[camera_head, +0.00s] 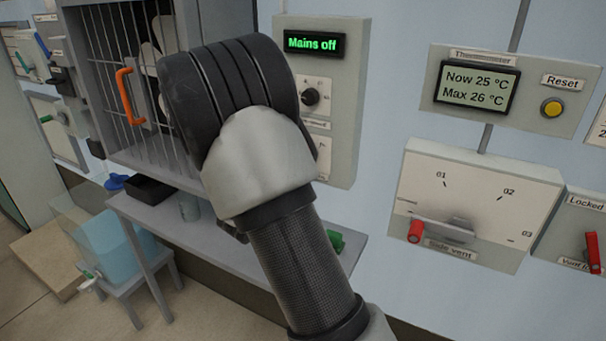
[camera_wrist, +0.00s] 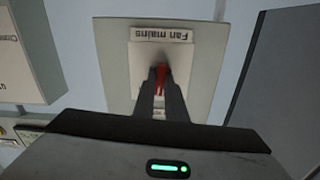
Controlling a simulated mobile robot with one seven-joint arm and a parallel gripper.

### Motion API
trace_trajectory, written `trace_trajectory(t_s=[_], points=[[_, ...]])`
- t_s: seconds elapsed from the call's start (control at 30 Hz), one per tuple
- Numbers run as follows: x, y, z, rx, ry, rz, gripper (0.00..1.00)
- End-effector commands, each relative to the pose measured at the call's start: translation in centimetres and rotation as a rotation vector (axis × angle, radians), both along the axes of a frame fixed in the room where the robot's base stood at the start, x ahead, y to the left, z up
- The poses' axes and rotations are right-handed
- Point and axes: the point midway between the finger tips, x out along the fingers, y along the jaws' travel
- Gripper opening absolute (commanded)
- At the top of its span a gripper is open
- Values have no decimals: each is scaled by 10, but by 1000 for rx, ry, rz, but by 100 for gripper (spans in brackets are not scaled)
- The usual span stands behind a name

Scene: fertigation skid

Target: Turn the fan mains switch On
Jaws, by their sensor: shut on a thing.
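The fan mains switch shows in the wrist view as a red lever (camera_wrist: 161,74) on a pale plate, beside an upside-down "Fan mains" label (camera_wrist: 161,35). My gripper (camera_wrist: 160,88) has its two dark fingers closed on the lever. The fingers cover much of it, so its exact position is hard to read. In the head view my arm hides the switch and the fingers. A display (camera_head: 315,43) on the grey control panel (camera_head: 348,110) there reads "Mains off" in green.
A black knob (camera_head: 311,97) sits below the display. A caged fan with an orange handle (camera_head: 128,96) stands left of my arm. A shelf (camera_head: 165,222) lies below. The thermometer panel (camera_head: 440,115) and side vent panel (camera_head: 420,180) are to the right.

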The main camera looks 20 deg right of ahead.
Motion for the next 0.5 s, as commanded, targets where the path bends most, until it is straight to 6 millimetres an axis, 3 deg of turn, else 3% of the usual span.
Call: trace_trajectory(t_s=[0.03, 0.5], points=[[0, 0, -7, 29, -36, 0, 0], [-1, 0, -6, 286, -363, -1, 0]])
